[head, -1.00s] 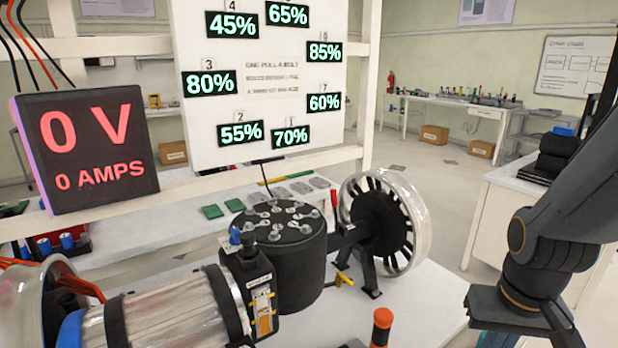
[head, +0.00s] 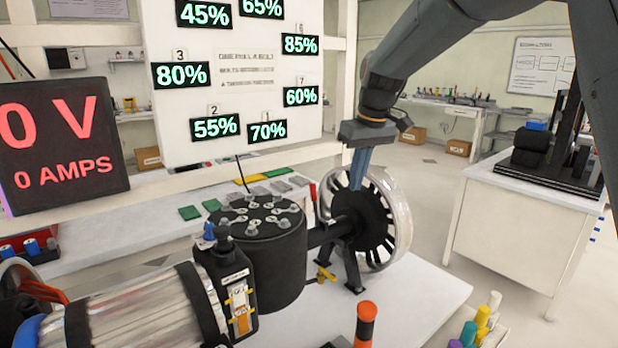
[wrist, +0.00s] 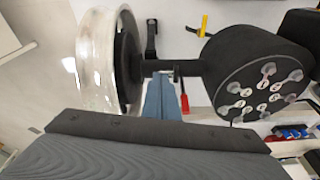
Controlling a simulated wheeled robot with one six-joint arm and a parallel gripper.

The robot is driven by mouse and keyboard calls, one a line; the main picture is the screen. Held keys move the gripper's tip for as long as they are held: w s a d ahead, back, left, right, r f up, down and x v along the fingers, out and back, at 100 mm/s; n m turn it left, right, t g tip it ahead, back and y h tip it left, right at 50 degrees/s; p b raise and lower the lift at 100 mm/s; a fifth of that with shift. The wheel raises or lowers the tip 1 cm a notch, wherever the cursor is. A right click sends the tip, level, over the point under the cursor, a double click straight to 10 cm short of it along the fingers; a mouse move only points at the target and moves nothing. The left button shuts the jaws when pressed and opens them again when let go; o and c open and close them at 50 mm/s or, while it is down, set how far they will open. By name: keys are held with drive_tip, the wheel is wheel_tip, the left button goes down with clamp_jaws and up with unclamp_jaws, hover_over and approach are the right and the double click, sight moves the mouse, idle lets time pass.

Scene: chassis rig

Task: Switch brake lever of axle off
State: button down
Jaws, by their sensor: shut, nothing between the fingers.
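The axle (head: 322,236) runs from the black round drum (head: 262,262) to a spoked wheel with a clear rim (head: 402,225). A red-handled lever (head: 313,192) stands up behind the axle; it also shows in the wrist view (wrist: 184,101). A yellow lever (head: 325,272) sits low on the near side of the axle, and shows at the top of the wrist view (wrist: 203,27). Neither is marked as the brake. My gripper (head: 356,186) is shut and empty, pointing down by the wheel. In the wrist view its blue fingers (wrist: 160,82) are just left of the red handle, with a small gap.
A silver cylinder (head: 145,312) lies at the front left. An orange-capped post (head: 366,318) stands at the front edge. The percentage board (head: 235,90) and voltage display (head: 65,145) are behind. A white side table (head: 520,215) stands to the right.

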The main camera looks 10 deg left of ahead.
drive_tip(key=w+a+r+n, duration=0.2)
drive_tip(key=a+r, duration=0.2)
drive_tip(key=a, duration=0.2)
drive_tip(key=w+a+r+n+y+b, duration=0.1)
drive_tip(key=w+a+r+n, duration=0.1)
drive_tip(key=a+r, duration=0.2)
drive_tip(key=a, duration=0.3)
drive_tip(key=shift+a+r, duration=0.2)
drive_tip(key=shift+r, duration=0.15)
wheel_tip(320, 180, down, 10)
drive_tip(key=p, duration=0.3)
drive_tip(key=shift+s+d+r, duration=0.2)
drive_tip(key=shift+d+r, duration=0.05)
drive_tip(key=shift+d, duration=0.15)
